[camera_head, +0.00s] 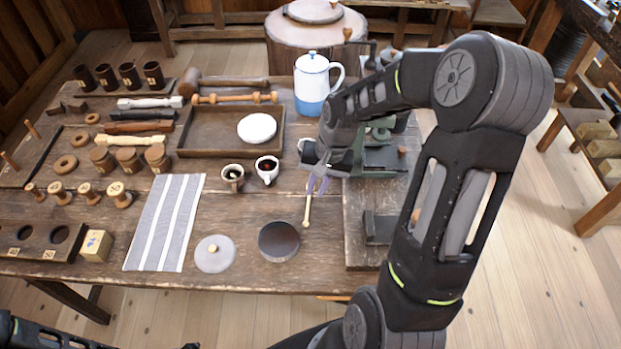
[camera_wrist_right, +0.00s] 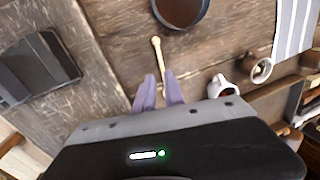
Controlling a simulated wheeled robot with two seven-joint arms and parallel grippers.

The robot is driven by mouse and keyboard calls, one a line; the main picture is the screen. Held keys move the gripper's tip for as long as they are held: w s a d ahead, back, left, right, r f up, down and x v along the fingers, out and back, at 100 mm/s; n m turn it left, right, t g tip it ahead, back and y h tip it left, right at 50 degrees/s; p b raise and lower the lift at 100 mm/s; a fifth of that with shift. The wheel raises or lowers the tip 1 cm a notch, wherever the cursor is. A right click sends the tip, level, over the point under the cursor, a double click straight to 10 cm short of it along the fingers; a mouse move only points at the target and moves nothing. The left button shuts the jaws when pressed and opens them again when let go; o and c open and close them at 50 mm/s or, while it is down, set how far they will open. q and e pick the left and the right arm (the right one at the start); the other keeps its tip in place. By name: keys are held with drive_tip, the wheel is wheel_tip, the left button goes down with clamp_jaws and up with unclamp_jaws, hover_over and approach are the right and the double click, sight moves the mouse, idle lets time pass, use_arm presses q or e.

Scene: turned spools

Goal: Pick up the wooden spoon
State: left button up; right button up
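The wooden spoon (camera_head: 307,209) is a thin pale stick with a small rounded end toward the front of the table. It also shows in the right wrist view (camera_wrist_right: 158,52), running toward my fingers. My right gripper (camera_head: 318,184) is low over the table at the spoon's far end. In the wrist view, its two purple fingers (camera_wrist_right: 160,78) stand apart with the spoon's near end between them, and a gap shows beside it. Whether they touch it is not clear. The spoon's far end is hidden by the gripper. My left gripper is not visible.
A dark round dish (camera_head: 279,241) lies just left of the spoon, also in the wrist view (camera_wrist_right: 180,10). A white cup (camera_head: 267,170) and a brown cup (camera_head: 232,176) stand to the left. A dark board (camera_head: 355,225) lies right. A blue-white jug (camera_head: 311,85) stands behind.

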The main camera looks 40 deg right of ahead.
sight(308, 207)
drive_tip(key=shift+r, duration=0.1)
drive_tip(key=shift+w+a+f, duration=0.1)
drive_tip(key=shift+w+f, duration=0.05)
drive_tip(key=shift+f, duration=0.5)
drive_tip(key=shift+w+a+f, duration=0.1)
drive_tip(key=shift+f, duration=0.55)
drive_tip(key=f, duration=0.1)
drive_tip(key=f+p, duration=0.1)
drive_tip(key=f, duration=0.1)
drive_tip(key=w+f, duration=0.1)
drive_tip(key=f, duration=0.1)
drive_tip(key=shift+a+p, duration=0.3)
drive_tip(key=shift+a, duration=0.05)
drive_tip(key=shift+c, duration=0.3)
clamp_jaws()
